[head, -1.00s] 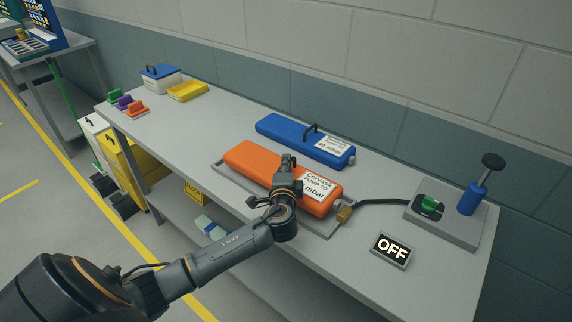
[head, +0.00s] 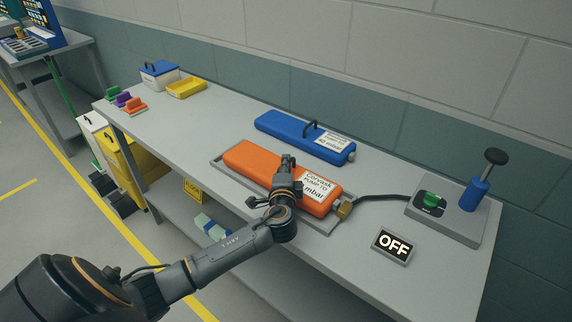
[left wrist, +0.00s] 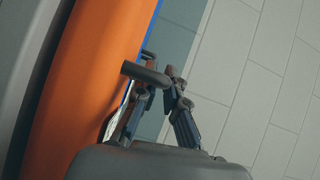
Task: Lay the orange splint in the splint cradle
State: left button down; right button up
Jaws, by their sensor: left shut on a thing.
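The orange splint (head: 258,160) is a long box with a white label, lying lengthwise at the grey splint cradle (head: 226,172) on the bench. The cradle's rim shows around its left end and front side. My left gripper (head: 286,162) is above the splint's middle, shut on its dark handle, which shows in the left wrist view (left wrist: 146,74) between the fingers (left wrist: 168,88). The splint looks level and very low over or in the cradle; I cannot tell whether it touches the cradle's floor. My right gripper is not in view.
A blue splint (head: 285,133) lies close behind. A yellow tray (head: 187,88) stands far left. The bench between is clear.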

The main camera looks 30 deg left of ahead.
pick_arm(q)
jog(key=shift+f, duration=0.15)
jog(key=c, duration=1.4)
grip_release()
jog(key=shift+o, duration=0.2)
jog(key=shift+f, duration=0.1)
jog(key=v, duration=1.2)
jog(key=shift+s, duration=0.1)
